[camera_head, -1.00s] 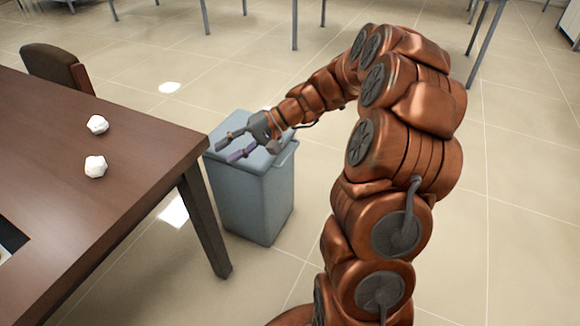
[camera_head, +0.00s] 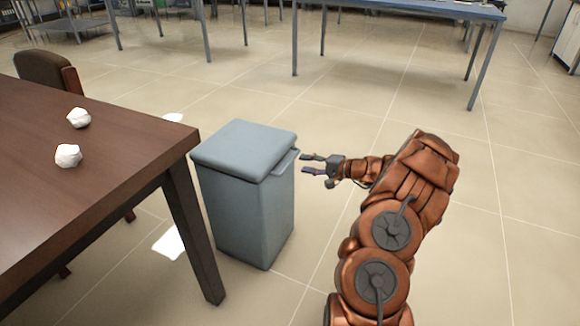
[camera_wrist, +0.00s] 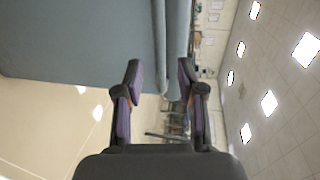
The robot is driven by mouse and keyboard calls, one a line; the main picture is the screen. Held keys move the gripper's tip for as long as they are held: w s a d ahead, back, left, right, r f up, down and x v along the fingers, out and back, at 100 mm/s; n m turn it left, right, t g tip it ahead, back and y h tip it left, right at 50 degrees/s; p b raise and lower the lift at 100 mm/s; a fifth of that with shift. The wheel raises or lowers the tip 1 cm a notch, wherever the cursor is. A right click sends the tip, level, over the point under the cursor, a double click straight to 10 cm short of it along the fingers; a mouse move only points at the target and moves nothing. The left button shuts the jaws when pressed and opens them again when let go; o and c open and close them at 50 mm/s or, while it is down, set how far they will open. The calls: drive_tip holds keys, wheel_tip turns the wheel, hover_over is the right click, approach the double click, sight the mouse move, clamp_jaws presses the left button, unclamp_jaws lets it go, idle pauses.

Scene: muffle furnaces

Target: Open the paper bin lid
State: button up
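The paper bin (camera_head: 245,215) is a grey-blue box standing on the floor beside the table. Its lid (camera_head: 245,145) lies on top and looks shut, with a lip or handle (camera_head: 286,163) along its right side. My gripper (camera_head: 308,164) is just right of that lip, pointing left at about lid height. The bin's wall (camera_wrist: 80,45) and the lid's edge (camera_wrist: 178,45) fill the upper left there. I cannot tell whether the fingers touch the lip.
A brown table (camera_head: 90,185) stands left of the bin, with two crumpled white papers (camera_head: 79,118) (camera_head: 68,156) on it. A brown chair (camera_head: 48,75) is behind it. A blue-topped table (camera_head: 420,8) stands at the back.

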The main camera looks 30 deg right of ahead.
sight(290, 161)
drive_tip(key=b+x, duration=0.1)
drive_tip(key=x, duration=0.5)
drive_tip(key=shift+w+a+b, duration=0.25)
drive_tip(key=shift+a+b, duration=0.05)
clamp_jaws()
idle(0.4)
